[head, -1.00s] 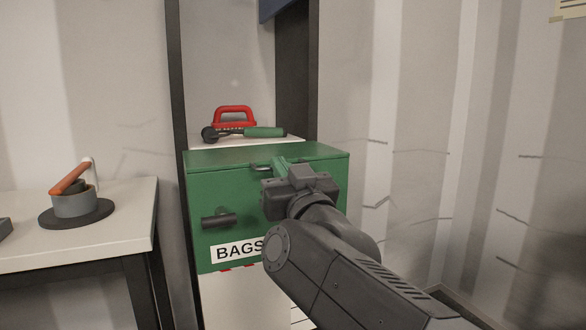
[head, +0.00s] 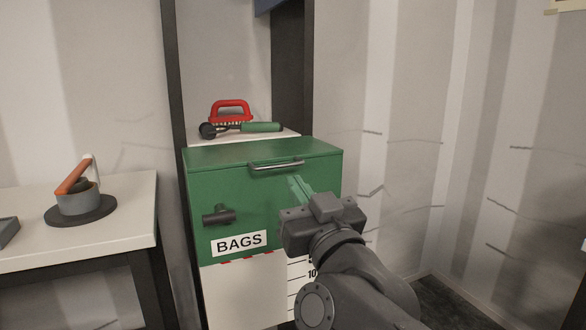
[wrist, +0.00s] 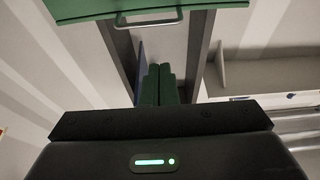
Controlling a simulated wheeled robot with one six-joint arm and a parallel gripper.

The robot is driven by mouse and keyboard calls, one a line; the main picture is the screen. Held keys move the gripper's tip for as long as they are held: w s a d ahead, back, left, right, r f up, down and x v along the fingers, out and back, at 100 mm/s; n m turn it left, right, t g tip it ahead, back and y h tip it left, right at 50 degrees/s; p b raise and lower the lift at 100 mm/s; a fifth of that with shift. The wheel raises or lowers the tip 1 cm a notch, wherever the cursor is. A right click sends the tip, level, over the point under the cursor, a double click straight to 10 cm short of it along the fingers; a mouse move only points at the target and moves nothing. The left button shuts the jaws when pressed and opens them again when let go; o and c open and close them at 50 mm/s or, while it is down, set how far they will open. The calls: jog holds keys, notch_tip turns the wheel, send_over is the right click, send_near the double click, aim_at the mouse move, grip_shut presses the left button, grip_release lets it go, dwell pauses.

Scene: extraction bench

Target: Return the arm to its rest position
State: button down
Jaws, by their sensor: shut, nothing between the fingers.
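My gripper (head: 302,186) is shut and empty, in front of the right part of the green box labelled BAGS (head: 205,176). In the head view its fingers overlap the box front, below the metal bar handle (head: 277,166). The handle is clear of the gripper. In the wrist view the shut green fingers (wrist: 158,84) show at the centre, with the green box (wrist: 80,8) and its handle (wrist: 150,19) at the top. Whether the fingers touch the box front cannot be told.
A dark knob (head: 218,215) sticks out of the box front. A red-handled brush (head: 231,111) and a green-handled tool (head: 260,127) lie above the box. At left, a table (head: 110,230) bears a grey round device with an orange lever (head: 77,198). A pale wall (head: 410,130) stands at right.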

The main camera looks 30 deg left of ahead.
jog(key=shift+s+d+f, duration=0.2)
jog(key=shift+d, duration=0.05)
jog(key=f+b+x, duration=0.1)
jog(key=b+x, duration=0.2)
jog(key=x, duration=0.6)
jog(key=shift+w+a+f+b, duration=0.3)
jog(key=shift+a+f+b, duration=0.05)
jog(key=shift+a+b, duration=0.05)
dwell(0.4)
